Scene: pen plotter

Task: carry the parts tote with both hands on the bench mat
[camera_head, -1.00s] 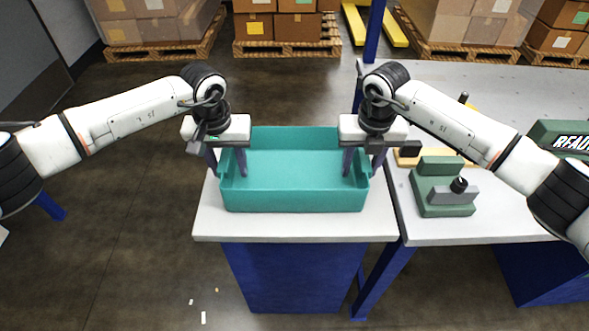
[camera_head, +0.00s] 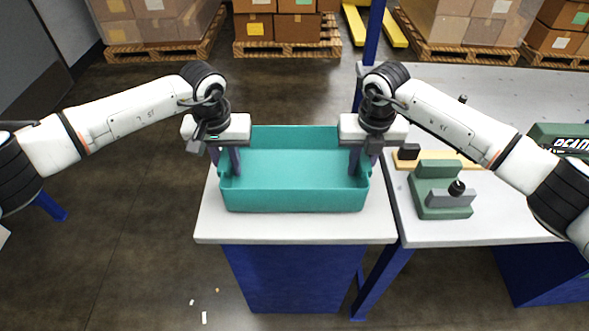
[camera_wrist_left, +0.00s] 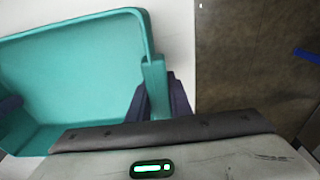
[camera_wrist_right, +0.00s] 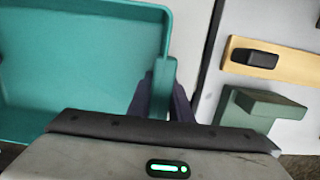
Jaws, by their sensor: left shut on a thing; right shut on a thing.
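The parts tote (camera_head: 295,198) is a teal, open-topped bin that looks empty. It sits on a small white-topped stand in the middle of the head view. My left gripper (camera_head: 229,164) is shut on the tote's left wall; the left wrist view shows its fingers on both sides of that wall (camera_wrist_left: 157,88). My right gripper (camera_head: 361,164) is shut on the right wall, which also shows between the fingers in the right wrist view (camera_wrist_right: 164,90). I cannot make out a bench mat.
The white stand top (camera_head: 300,228) adjoins a larger white bench (camera_head: 470,88) on the right. A green fixture (camera_head: 433,196) and a yellow board (camera_head: 470,163) lie on that bench. A blue post (camera_head: 375,30) rises behind. Boxes on pallets stand farther back.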

